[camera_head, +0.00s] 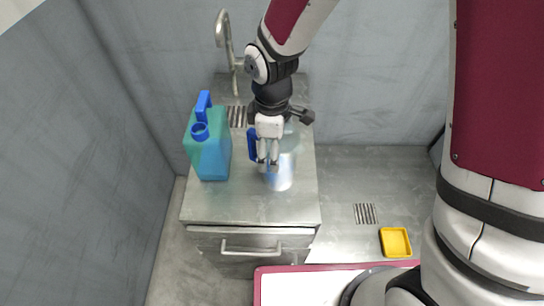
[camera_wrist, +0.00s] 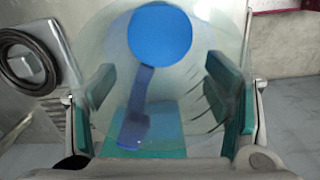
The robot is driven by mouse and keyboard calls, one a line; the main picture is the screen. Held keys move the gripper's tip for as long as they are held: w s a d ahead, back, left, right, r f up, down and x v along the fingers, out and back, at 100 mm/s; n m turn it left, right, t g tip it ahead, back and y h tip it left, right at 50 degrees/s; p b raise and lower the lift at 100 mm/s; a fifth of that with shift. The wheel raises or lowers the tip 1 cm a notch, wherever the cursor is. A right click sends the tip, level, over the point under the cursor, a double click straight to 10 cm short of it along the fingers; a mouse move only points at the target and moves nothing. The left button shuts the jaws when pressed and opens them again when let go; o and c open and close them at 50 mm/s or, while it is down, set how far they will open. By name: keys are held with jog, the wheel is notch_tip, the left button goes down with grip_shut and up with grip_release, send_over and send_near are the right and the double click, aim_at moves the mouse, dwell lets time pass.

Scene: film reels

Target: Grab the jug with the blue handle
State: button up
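A clear jug (camera_head: 279,172) with a blue handle (camera_head: 253,145) stands on the metal counter. My gripper (camera_head: 268,165) points down over it and hides part of it. In the wrist view the see-through jug (camera_wrist: 190,75) fills the middle, with a round blue patch and a blue strip, seemingly the handle (camera_wrist: 138,110). My gripper's teal-padded fingers (camera_wrist: 162,105) are spread wide, one on each side of that strip. I cannot tell whether they touch the jug. A teal-blue canister (camera_head: 210,157), also with a blue handle, stands to the left.
The metal counter (camera_head: 245,208) has a drawer in front and a tap (camera_head: 224,40) at the back. Grey walls close in the left and back. A yellow tray (camera_head: 395,242) lies on the lower surface at right. The counter's front is clear.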

jog(key=c, duration=0.9)
jog(key=shift+o, duration=0.2)
jog(key=shift+r, duration=0.1)
